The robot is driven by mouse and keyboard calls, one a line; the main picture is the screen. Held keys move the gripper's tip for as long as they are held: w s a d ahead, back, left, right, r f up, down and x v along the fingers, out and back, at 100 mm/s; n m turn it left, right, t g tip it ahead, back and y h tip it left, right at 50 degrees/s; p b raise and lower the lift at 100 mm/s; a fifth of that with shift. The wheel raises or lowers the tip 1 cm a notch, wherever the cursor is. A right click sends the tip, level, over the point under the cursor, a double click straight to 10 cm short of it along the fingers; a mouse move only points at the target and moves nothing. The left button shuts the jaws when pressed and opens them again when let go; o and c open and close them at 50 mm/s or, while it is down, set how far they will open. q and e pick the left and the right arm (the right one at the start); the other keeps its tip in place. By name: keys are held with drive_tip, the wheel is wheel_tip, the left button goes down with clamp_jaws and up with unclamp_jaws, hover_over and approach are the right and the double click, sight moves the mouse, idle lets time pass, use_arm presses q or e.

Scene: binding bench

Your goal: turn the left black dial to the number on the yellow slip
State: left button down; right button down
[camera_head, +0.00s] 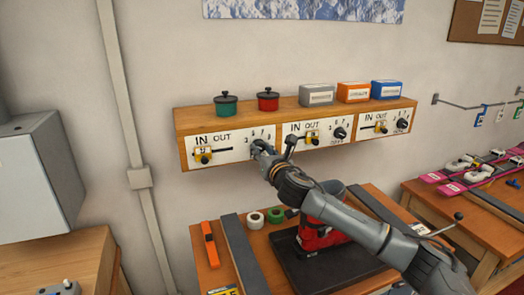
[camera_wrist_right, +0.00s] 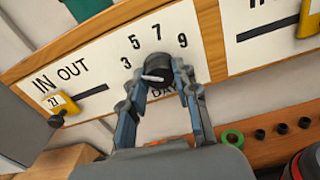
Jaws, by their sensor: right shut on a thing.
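The left black dial (camera_wrist_right: 158,68) sits on the left white panel (camera_wrist_right: 100,75), with the numbers 3, 5, 7 and 9 around it. Its white mark lies to the left, roughly on the side of the 3. My right gripper (camera_wrist_right: 162,80) is shut on the dial, one finger on each side. In the head view my right gripper (camera_head: 262,151) covers most of that dial. My left gripper is out of view.
Two more panels with dials (camera_head: 339,133) (camera_head: 402,124) are to the right on the wooden shelf (camera_head: 190,122). Pots and boxes stand on top.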

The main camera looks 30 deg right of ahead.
drive_tip(key=m, duration=0.3)
drive_tip(key=shift+m+p, duration=0.3)
drive_tip(key=shift+m, duration=2)
drive_tip(key=c, duration=1)
unclamp_jaws()
